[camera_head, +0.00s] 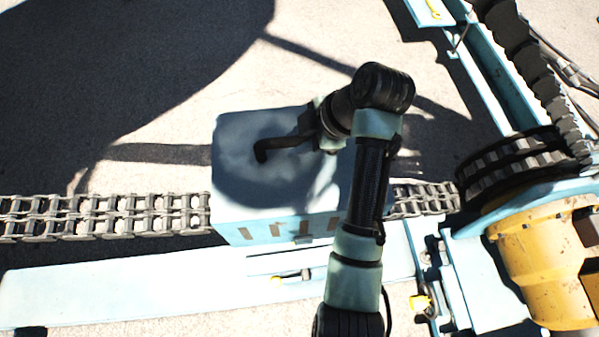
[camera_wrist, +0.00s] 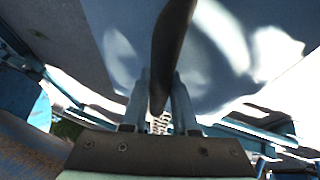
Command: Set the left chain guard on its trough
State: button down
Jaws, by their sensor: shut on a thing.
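The chain guard (camera_head: 240,190) is a light-blue box with slots along its front side and a dark bent handle (camera_head: 275,146) on top. My gripper (camera_head: 313,127) is shut on the handle. In the wrist view my gripper's fingers (camera_wrist: 158,80) stand on both sides of the dark handle (camera_wrist: 174,35), with the guard's pale surface (camera_wrist: 115,40) behind. The guard is above the chain line and hides part of the chain. The light-blue trough (camera_head: 120,285) runs along the chain's near side. I cannot tell whether the guard touches it.
A heavy chain (camera_head: 110,215) runs left to right and shows on both sides of the guard. A toothed wheel (camera_head: 520,165) and a yellow drive housing (camera_head: 545,260) stand at the right. Another chain (camera_head: 520,50) rises at the upper right. Open ground (camera_head: 330,25) lies behind the guard.

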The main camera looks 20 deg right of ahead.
jog(key=shift+f+b, duration=0.7)
notch_tip(320, 180, down, 24)
jog(key=b, duration=1.3)
jog(key=shift+w+f, duration=0.1)
jog(key=shift+f+b, duration=0.35)
jog(key=shift+b, duration=0.05)
jog(key=shift+f, duration=0.2)
jog(key=c, duration=0.7)
grip_release()
jog(key=shift+f, duration=0.15)
